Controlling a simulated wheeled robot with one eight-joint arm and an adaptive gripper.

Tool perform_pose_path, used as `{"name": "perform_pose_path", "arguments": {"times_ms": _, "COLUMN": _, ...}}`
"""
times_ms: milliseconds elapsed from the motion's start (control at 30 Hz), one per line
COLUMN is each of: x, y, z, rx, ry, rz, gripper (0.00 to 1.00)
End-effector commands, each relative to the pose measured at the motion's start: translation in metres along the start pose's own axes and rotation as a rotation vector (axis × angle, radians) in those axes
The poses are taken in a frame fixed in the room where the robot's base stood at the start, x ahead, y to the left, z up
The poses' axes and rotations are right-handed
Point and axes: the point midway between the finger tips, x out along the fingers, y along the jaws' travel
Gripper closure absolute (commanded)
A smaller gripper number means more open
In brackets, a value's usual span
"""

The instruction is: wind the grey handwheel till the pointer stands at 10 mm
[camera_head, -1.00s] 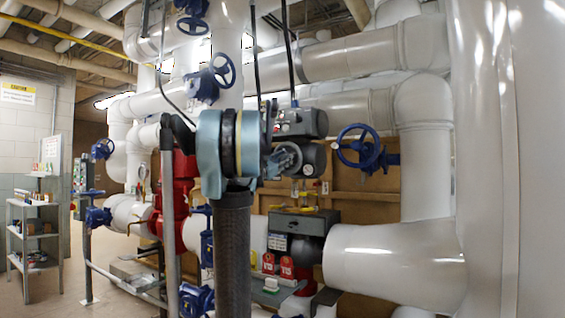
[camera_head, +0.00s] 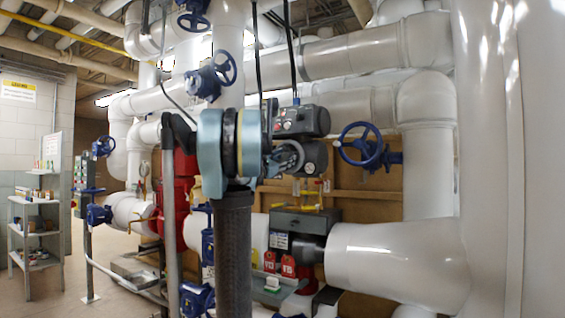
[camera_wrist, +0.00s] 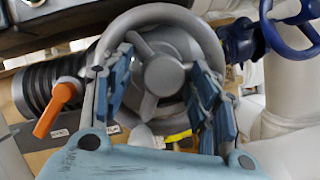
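The grey handwheel (camera_wrist: 216,48) fills the middle of the wrist view, with its hub (camera_wrist: 167,74) and spokes facing me. My gripper (camera_wrist: 165,72) has its two blue-padded fingers spread apart, one on each side of the hub. They overlap the wheel in the picture; I cannot tell whether they touch the rim or spokes. In the head view the handwheel (camera_head: 290,157) shows partly behind my arm, on the grey actuator housing (camera_head: 300,120). The pointer and its mm scale cannot be made out in either view.
An orange lever (camera_wrist: 58,108) stands close left of the wheel in the wrist view. A blue handwheel (camera_head: 362,145) is to the right in the head view, with large white pipes (camera_head: 400,265) around. A shelf (camera_head: 36,235) stands far left, beside open floor.

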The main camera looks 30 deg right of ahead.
Motion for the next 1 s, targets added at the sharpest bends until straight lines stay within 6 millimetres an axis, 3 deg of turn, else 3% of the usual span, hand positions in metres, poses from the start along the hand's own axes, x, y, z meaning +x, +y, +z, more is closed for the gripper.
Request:
{"name": "perform_pose_path", "arguments": {"times_ms": 367, "x": -0.011, "y": 0.0, "z": 0.002, "rx": 0.0, "ry": -0.002, "rz": 0.001, "gripper": 0.46}}
{"name": "perform_pose_path", "arguments": {"times_ms": 800, "x": -0.09, "y": 0.001, "z": 0.0, "rx": 0.001, "ry": 0.0, "rz": 0.002, "gripper": 0.46}}
{"name": "perform_pose_path", "arguments": {"times_ms": 1000, "x": -0.112, "y": 0.001, "z": -0.001, "rx": 0.0, "ry": -0.001, "rz": 0.001, "gripper": 0.46}}
